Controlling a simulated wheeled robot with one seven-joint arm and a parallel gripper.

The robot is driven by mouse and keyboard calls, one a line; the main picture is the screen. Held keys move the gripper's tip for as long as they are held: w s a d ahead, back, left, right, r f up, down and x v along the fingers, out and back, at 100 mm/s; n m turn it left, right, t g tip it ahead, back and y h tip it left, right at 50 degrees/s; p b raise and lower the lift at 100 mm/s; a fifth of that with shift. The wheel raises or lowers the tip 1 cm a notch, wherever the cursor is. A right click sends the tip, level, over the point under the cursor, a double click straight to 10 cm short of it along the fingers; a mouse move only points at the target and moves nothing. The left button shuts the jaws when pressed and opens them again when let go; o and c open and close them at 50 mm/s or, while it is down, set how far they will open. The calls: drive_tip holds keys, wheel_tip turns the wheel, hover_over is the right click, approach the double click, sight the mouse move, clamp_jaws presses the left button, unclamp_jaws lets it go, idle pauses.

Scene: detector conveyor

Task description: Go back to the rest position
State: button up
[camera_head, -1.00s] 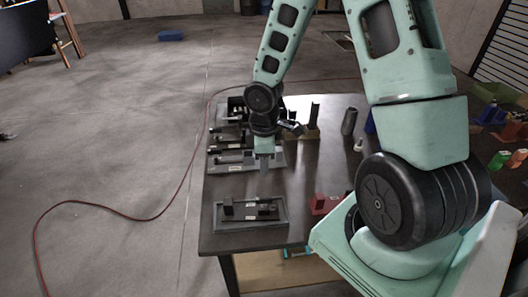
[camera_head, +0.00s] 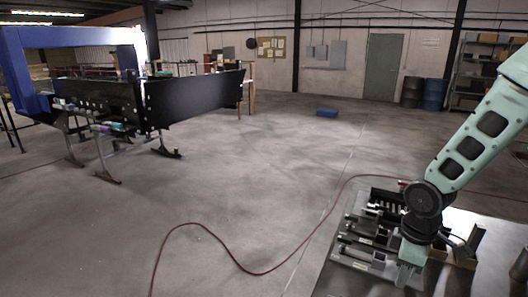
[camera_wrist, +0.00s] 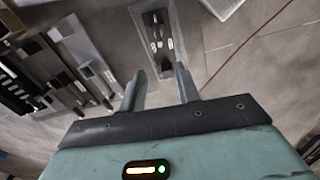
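My gripper (camera_head: 404,284) hangs at the lower right of the head view, over the dark workbench (camera_head: 480,283). In the wrist view my gripper (camera_wrist: 161,88) shows two metal fingers spread apart, with nothing between them. Beyond the fingertips is a grey tray (camera_wrist: 151,14) with small dark parts in it. More grey and black trays lie to the left in the wrist view. In the head view, a row of trays (camera_head: 364,264) lies just left of my gripper, and the front of the bench is cut off.
A blue-framed conveyor machine (camera_head: 22,70) stands at the far left on legs. A red cable (camera_head: 233,262) crosses the floor. Drums (camera_head: 434,94) and shelving stand at the back right. The middle floor is open.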

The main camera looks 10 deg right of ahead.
drive_tip(key=s+a+r+m+b, duration=0.1)
drive_tip(key=s+a+b, duration=0.3)
drive_tip(key=s+a, duration=0.5)
drive_tip(key=s+a+r+m+b, duration=0.1)
drive_tip(key=s+a+b, duration=0.4)
drive_tip(key=a, duration=0.8)
drive_tip(key=s+r, duration=0.1)
drive_tip(key=s, duration=0.2)
drive_tip(key=shift+s+r+y+b, duration=0.15)
drive_tip(key=shift+s+y+b, duration=0.15)
drive_tip(key=shift+s, duration=0.1)
